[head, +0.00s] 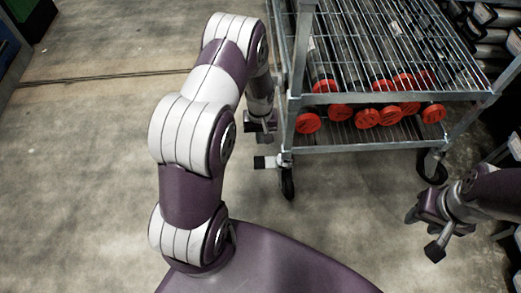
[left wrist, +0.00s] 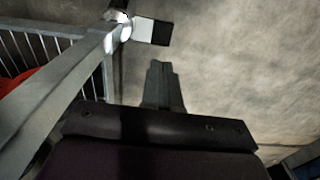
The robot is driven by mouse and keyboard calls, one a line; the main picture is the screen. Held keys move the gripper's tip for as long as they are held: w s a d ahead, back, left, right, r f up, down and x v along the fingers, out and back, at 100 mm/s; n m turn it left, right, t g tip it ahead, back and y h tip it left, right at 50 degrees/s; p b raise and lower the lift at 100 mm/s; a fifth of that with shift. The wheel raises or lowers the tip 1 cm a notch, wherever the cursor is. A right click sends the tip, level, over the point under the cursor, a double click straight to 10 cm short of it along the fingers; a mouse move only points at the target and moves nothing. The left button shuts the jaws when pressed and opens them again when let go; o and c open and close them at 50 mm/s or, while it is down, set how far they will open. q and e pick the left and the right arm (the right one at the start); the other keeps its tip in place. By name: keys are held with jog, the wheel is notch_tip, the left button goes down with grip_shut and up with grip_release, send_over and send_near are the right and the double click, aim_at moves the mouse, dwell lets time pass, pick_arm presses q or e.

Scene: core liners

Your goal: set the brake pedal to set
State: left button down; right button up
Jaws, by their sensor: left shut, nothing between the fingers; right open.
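In the left wrist view the pedal (left wrist: 152,31) is a black and white tab at the foot of the metal post, beyond my fingertips. My left gripper (head: 261,130) is just above the pedal in the head view, beside the cart's post. Its fingers (left wrist: 163,78) are shut and empty, apart from the pedal. I cannot tell the pedal's tilt. My right gripper (head: 428,233) is open and empty over the floor at the right.
The wire-shelf cart (head: 375,97) holds several dark tubes with red end caps (head: 367,118). Its corner post (left wrist: 60,105) runs close beside my left gripper. Another caster (head: 432,165) stands at the near right. Racks with more tubes line the right edge. The floor (head: 90,150) at the left is clear.

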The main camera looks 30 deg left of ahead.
aim_at(257, 163)
pick_arm(q)
notch_tip(257, 163, down, 14)
jog(key=b, duration=0.8)
jog(key=shift+r+b, duration=0.25)
jog(key=shift+b, duration=0.15)
jog(key=shift+p, duration=0.35)
jog(key=shift+s+a+f, duration=0.1)
jog(key=shift+s+a+f+p, duration=0.2)
jog(key=shift+f+p, duration=0.25)
jog(key=shift+p, duration=0.45)
jog(key=shift+a+f+p, duration=0.25)
jog(key=shift+f+p, duration=0.3)
jog(key=shift+f, duration=0.3)
jog(key=shift+s+f, duration=0.1)
